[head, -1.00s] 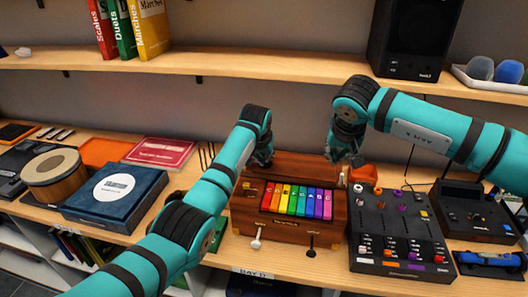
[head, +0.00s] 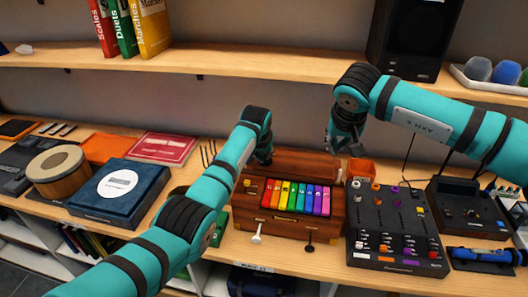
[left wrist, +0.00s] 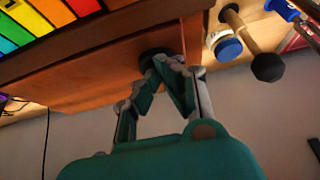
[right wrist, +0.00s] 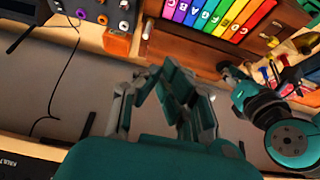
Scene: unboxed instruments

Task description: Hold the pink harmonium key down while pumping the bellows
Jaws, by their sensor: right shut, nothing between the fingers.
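The wooden harmonium (head: 287,223) stands on the bench with a row of rainbow keys. The pink key (head: 325,201) is at the right end; it shows at the left end in the right wrist view (right wrist: 169,10). My left gripper (head: 264,158) reaches behind the harmonium's back left. In the left wrist view, its fingers (left wrist: 168,64) close around a dark round knob (left wrist: 155,53) on the wooden back panel. My right gripper (head: 337,148) is shut and empty above the harmonium's back right, apart from the keys. The bellows folds are not clearly visible.
A black mixer (head: 395,235) and an orange cup (head: 361,169) stand close right of the harmonium. A blue box (head: 118,188) and a drum (head: 55,168) are at left. Two small levers stick out of the harmonium's front. A shelf (head: 230,62) runs above the bench.

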